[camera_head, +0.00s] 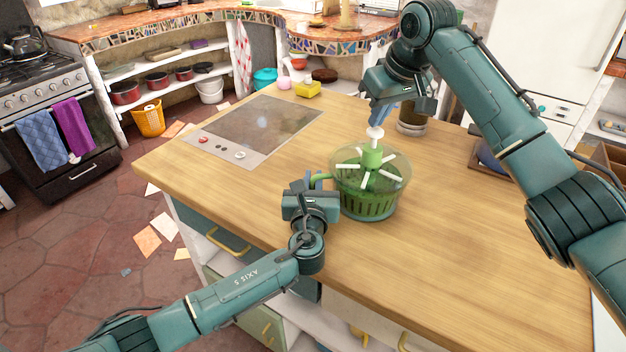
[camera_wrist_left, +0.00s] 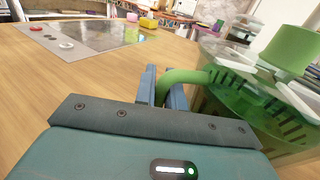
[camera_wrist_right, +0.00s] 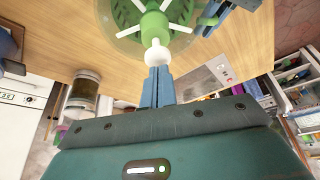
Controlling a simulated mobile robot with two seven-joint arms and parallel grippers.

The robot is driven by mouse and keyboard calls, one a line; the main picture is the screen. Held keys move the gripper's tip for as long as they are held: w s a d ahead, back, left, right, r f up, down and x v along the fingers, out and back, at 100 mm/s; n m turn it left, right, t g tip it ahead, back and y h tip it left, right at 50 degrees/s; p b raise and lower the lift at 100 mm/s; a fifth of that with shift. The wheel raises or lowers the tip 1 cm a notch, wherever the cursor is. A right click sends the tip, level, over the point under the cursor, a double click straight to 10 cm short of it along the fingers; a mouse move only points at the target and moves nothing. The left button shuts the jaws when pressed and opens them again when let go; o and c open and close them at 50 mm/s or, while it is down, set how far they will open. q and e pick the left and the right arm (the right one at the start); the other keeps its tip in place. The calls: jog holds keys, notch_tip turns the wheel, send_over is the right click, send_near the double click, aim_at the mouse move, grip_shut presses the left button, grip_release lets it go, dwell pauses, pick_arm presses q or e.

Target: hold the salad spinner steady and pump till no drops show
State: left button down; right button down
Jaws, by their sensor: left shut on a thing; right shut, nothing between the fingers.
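The green salad spinner (camera_head: 368,200) stands upright on the wooden counter, with a clear lid, white spokes and a white pump knob (camera_head: 375,133) on top. My left gripper (camera_head: 316,181) is shut on the spinner's green side handle (camera_wrist_left: 183,76), at the left of the bowl. My right gripper (camera_head: 379,117) is shut and empty, pointing down just above the pump knob. In the right wrist view its fingertips (camera_wrist_right: 157,70) are at the white knob (camera_wrist_right: 156,54); I cannot tell if they touch. Drops are too small to make out.
A dark cooktop (camera_head: 262,128) lies to the left of the spinner. A yellow sponge (camera_head: 307,89) is at the counter's back edge. The counter's right front is clear.

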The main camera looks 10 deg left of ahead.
aim_at(377, 130)
jog(key=shift+f, duration=0.1)
jog(key=shift+f, duration=1.3)
jog(key=shift+r, duration=1.35)
dwell(0.5)
dwell(0.7)
jog(key=shift+r, duration=3)
